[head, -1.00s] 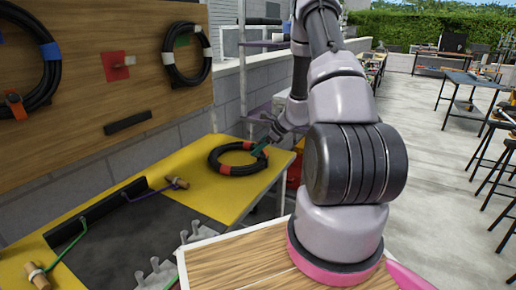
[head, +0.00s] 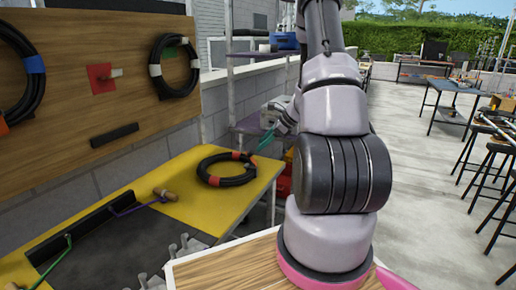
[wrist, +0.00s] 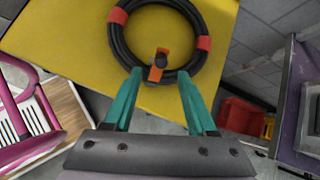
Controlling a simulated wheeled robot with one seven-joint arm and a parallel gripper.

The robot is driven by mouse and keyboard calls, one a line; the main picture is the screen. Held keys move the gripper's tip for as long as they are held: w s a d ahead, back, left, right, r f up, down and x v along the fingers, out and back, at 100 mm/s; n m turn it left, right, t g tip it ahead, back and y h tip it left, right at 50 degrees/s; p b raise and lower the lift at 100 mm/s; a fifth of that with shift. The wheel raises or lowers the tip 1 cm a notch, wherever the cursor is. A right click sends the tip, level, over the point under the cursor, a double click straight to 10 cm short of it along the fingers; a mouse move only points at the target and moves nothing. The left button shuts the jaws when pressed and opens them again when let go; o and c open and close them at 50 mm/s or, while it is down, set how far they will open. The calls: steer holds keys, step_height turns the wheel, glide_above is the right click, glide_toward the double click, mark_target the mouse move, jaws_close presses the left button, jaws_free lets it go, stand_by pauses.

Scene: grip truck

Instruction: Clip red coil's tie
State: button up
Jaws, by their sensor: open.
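The black coil with red bands (head: 228,180) lies flat on the yellow worktop (head: 176,224). In the wrist view the coil (wrist: 187,10) shows two red bands and an orange tie piece (wrist: 157,66) with a dark round part on its near side. My gripper (wrist: 160,72) has two teal fingers, spread apart and empty. In the picture the fingertips lie either side of the orange piece; their height above it is hard to tell. In the head view my gripper (head: 268,138) is above and right of the coil, apart from it.
A wooden board carries a coil with a blue band (head: 35,64), a coil with white bands (head: 154,70) and a red square (head: 102,78) with a peg. A red bin (wrist: 240,116) stands right of the worktop.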

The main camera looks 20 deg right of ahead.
steer(key=shift+s+d+r, duration=0.1)
steer(key=shift+d+r, duration=0.1)
steer(key=shift+d, duration=0.1)
steer(key=c, duration=0.5)
steer(key=shift+m+y, duration=0.4)
steer(key=shift+m, duration=0.5)
steer(key=v, duration=0.8)
steer(key=shift+s+d+f, duration=0.1)
steer(key=shift+s+d, duration=0.05)
steer(key=shift+d, duration=0.25)
jaws_close()
glide_toward(252, 152)
steer(key=x, duration=0.7)
steer(key=shift+d, duration=0.2)
steer(key=shift+a, duration=0.1)
